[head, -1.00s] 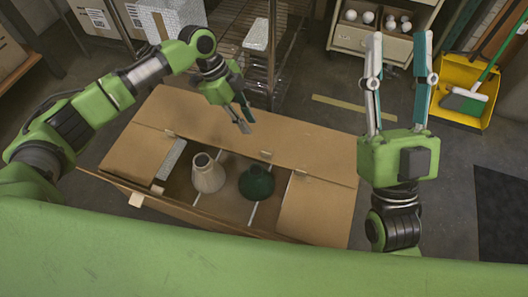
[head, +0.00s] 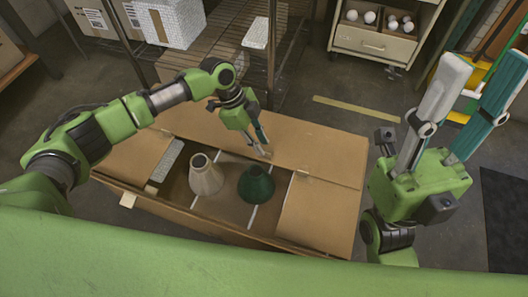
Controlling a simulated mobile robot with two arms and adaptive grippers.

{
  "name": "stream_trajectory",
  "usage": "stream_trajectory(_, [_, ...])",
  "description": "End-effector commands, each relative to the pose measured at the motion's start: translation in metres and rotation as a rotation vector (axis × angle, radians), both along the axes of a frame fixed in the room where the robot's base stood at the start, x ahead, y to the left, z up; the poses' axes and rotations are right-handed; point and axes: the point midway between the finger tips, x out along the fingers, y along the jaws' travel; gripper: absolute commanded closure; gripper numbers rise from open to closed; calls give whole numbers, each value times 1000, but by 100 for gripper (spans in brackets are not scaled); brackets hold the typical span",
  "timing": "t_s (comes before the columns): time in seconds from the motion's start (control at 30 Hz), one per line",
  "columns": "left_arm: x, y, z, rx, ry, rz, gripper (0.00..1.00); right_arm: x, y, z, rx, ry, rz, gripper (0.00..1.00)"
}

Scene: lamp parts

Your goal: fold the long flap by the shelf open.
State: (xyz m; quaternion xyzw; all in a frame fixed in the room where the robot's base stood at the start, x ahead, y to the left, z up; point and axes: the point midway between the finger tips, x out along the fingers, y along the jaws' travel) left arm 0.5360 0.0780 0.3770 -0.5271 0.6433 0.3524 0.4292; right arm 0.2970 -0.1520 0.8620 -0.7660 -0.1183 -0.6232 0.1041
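The long flap (head: 300,140) on the shelf side of the cardboard box (head: 200,220) lies folded in, flat over the far part of the opening. Small tabs show along its near edge. My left gripper (head: 262,153) points down at the middle of that edge, by a tab; I cannot tell whether it touches or how far its fingers are apart. My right gripper (head: 483,72) is open and empty, raised right of the box, fingers pointing up and away. A beige lampshade (head: 206,176) and a green lampshade (head: 256,185) stand inside the box.
The short right flap (head: 315,210) and short left flap (head: 135,158) lie inward. A wire shelf (head: 220,60) stands behind the box. A drawer cabinet (head: 375,45) is at the back right. Floor between box and cabinet is clear.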

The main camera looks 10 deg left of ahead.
Motion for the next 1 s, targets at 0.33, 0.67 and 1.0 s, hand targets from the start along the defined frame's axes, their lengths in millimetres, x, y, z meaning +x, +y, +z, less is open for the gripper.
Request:
stream_trajectory(0.33, [-2, -13, -33, 1, -1, 1, 80, 1, 1, -9, -3, -12, -1, 60])
stream_trajectory(0.67, [-2, -13, -34, 1, -1, 1, 93, 2, 1, -9, -3, -11, -1, 60])
stream_trajectory(1.0, [-2, -14, -31, 0, -1, 1, 100, 2, 1, -7, -3, -11, -1, 60])
